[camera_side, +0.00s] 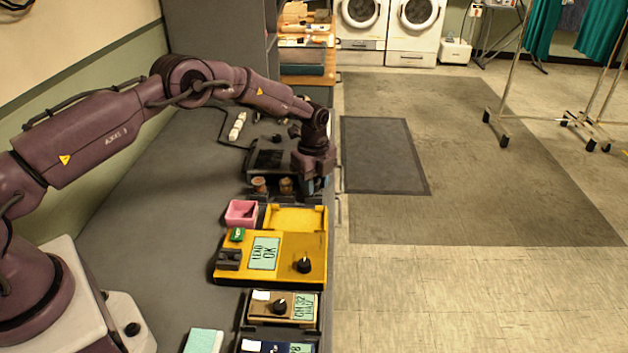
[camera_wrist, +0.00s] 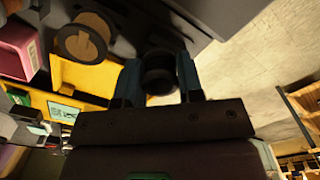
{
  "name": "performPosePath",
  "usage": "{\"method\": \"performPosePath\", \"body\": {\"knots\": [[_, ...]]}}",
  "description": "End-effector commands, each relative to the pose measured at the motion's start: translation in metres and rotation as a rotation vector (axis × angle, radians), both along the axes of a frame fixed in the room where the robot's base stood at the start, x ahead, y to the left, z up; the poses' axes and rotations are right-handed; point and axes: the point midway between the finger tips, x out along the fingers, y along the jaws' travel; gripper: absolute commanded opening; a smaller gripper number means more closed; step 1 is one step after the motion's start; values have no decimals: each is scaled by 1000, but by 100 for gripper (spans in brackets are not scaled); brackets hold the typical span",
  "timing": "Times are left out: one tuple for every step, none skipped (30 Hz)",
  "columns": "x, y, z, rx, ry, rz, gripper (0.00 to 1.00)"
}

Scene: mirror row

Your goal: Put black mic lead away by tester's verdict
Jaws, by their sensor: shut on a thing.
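My gripper (camera_side: 316,184) is over the right edge of the bench, just right of two brown spools. In the wrist view, my gripper (camera_wrist: 158,82) is shut on a round black piece (camera_wrist: 158,70), which looks like the black mic lead; only its end shows between the fingers. In the side view the held lead is hard to make out against the dark gripper. The yellow tester (camera_side: 288,246) lies nearer the camera, and its display (camera_side: 264,254) reads "LEAD OK".
Two brown spools (camera_side: 259,185) stand left of my gripper. A dark bin (camera_side: 266,158) is further back. The bench's left side is clear.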

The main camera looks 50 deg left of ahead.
Motion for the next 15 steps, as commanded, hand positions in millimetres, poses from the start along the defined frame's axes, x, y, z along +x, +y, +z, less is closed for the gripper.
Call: {"method": "performPosePath", "body": {"knots": [[0,0,-1,0,0,0,8],[0,0,-1,0,0,0,8],[0,0,-2,0,0,0,8],[0,0,-2,0,0,0,8],[0,0,-3,0,0,0,8],[0,0,-3,0,0,0,8],[0,0,-4,0,0,0,8],[0,0,-4,0,0,0,8],[0,0,-5,0,0,0,8],[0,0,-5,0,0,0,8],[0,0,-5,0,-1,0,41],[0,0,-5,0,-1,0,50],[0,0,-5,0,-1,0,57],[0,0,-5,0,0,0,64],[0,0,-5,0,0,0,64]]}}
